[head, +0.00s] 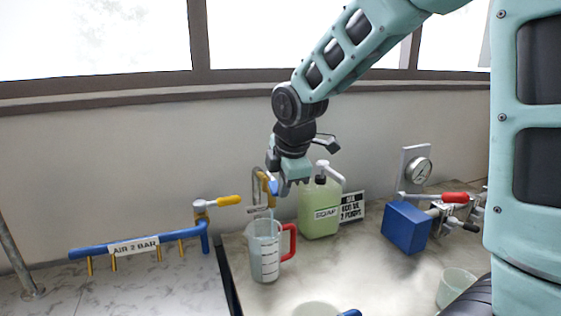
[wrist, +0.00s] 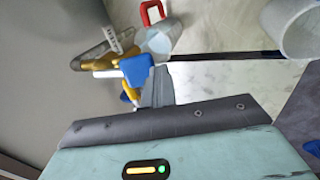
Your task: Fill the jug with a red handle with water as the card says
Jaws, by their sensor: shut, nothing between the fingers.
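In the wrist view, the jug (wrist: 162,38) is at the top, with a pale blue patch inside. My gripper (head: 287,188) is shut and empty, above the jug and beside the tap's blue lever (head: 273,187). In the wrist view, the blue lever (wrist: 137,68) is right by my fingertips; I cannot tell whether they touch. The card (head: 351,207) shows "400 ML" and a small, unclear second line.
A green pump bottle marked "SOAP" (head: 320,212) stands right of the jug. A blue pipe marked "AIR 2 BAR" (head: 135,247) is left. A blue block with a red-handled valve (head: 405,228) is right. A white vessel (head: 315,309) and a cup (head: 457,286) stand in front.

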